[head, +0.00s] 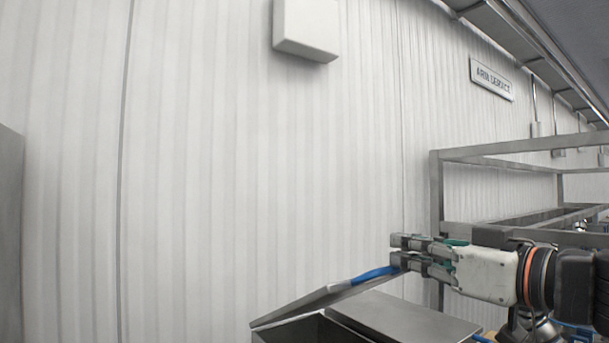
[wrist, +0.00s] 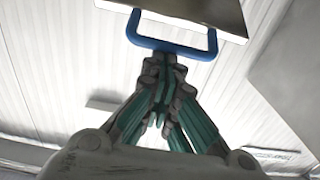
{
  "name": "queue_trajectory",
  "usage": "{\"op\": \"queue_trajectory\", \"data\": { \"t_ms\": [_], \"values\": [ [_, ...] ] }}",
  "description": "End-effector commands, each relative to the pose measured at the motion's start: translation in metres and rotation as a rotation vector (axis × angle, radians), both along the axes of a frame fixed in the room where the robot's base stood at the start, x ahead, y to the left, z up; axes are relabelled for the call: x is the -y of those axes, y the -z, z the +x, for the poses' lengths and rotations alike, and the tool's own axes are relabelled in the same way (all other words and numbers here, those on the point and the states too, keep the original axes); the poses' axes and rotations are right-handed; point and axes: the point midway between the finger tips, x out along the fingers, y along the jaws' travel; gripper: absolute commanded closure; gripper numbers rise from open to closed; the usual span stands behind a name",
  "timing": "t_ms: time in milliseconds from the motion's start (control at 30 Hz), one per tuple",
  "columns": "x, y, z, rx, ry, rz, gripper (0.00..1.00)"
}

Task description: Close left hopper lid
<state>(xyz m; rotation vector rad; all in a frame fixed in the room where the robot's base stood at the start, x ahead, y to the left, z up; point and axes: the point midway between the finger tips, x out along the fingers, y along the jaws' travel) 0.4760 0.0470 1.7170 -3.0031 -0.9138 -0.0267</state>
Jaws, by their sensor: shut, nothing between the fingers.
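The left hopper lid (head: 300,304) is a grey metal panel, raised and tilted over a dark hopper opening (head: 298,330) in the head view. Its blue handle (head: 375,274) sticks out from the raised right edge. In the wrist view the lid (wrist: 215,12) is at the top, with the U-shaped blue handle (wrist: 193,52) below it. My gripper (head: 400,251) is at the handle's right end in the head view, pointing left. Its fingertips (wrist: 165,62) are together just below the handle bar in the wrist view, holding nothing. I cannot tell whether they touch the handle.
A second grey metal lid (head: 410,316) lies nearly flat to the right, with a bit of blue (head: 482,338) at its edge. A metal frame (head: 437,200) stands behind my arm. A white ribbed wall (head: 220,150) is behind; the space left of the lid looks free.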

Motion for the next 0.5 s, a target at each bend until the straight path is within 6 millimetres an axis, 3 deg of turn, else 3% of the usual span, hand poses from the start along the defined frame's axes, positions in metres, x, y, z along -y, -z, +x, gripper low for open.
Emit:
{"op": "queue_trajectory", "data": {
  "t_ms": [33,100,500],
  "values": [
    [0.007,0.024,-0.007,0.032,0.005,0.023,1.0],
    [0.012,0.044,-0.016,0.081,0.004,0.055,1.0],
    [0.031,0.141,-0.046,0.31,-0.002,0.211,1.0]
  ]
}}
